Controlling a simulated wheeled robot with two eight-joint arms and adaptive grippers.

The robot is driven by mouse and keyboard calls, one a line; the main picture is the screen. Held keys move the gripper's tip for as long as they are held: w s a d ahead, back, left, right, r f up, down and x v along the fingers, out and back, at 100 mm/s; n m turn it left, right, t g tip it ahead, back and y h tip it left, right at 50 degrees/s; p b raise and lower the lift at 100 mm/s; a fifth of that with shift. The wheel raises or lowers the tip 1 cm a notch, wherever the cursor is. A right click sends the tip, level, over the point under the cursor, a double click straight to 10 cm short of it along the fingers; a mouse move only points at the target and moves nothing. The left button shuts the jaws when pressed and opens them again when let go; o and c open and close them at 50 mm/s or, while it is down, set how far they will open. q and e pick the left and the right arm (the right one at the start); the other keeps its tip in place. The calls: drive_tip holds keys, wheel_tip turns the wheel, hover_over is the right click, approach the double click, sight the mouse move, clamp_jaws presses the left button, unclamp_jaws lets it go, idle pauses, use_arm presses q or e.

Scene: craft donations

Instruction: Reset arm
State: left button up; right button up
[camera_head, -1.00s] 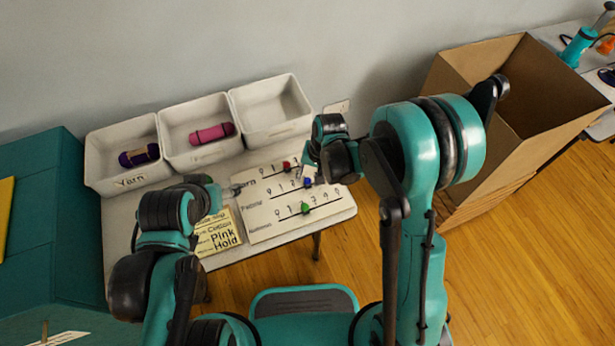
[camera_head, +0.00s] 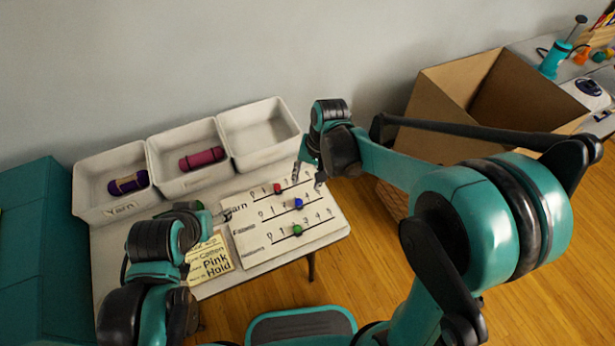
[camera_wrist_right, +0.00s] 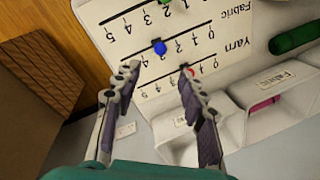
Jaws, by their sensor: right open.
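My right gripper (camera_head: 308,180) is open and empty above the right side of a white counting board (camera_head: 258,250). Its two spread fingers also show in the right wrist view (camera_wrist_right: 158,88), with the board beyond them. The board carries a red marker (camera_head: 277,188), a blue marker (camera_head: 298,203) and a green marker (camera_head: 297,230) on numbered lines. My left gripper (camera_head: 213,213) is near the board's left edge, above a yellow note (camera_head: 209,262). It is small and partly hidden by its own arm, so its jaw state is unclear.
Three white bins line the wall: one (camera_head: 108,211) holds purple yarn (camera_head: 128,183), one (camera_head: 205,185) holds a pink roll (camera_head: 201,159), and the right one (camera_head: 260,142) looks empty. A large cardboard box (camera_head: 430,103) stands right. A teal cabinet (camera_head: 40,250) stands left.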

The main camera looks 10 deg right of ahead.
drive_tip(key=shift+d+r, duration=0.1)
drive_tip(key=shift+r, duration=0.15)
drive_tip(key=shift+r, duration=0.1)
idle(0.3)
drive_tip(key=s+d+r+n+t+h, duration=0.2)
drive_tip(key=s+d+r+t, duration=0.4)
drive_tip(key=s+d, duration=0.5)
drive_tip(key=shift+s+d+r+n+t, duration=0.3)
drive_tip(key=shift+s+r+n, duration=0.3)
drive_tip(key=shift+s+r, duration=0.35)
drive_tip(key=shift+a, duration=0.1)
idle(1.1)
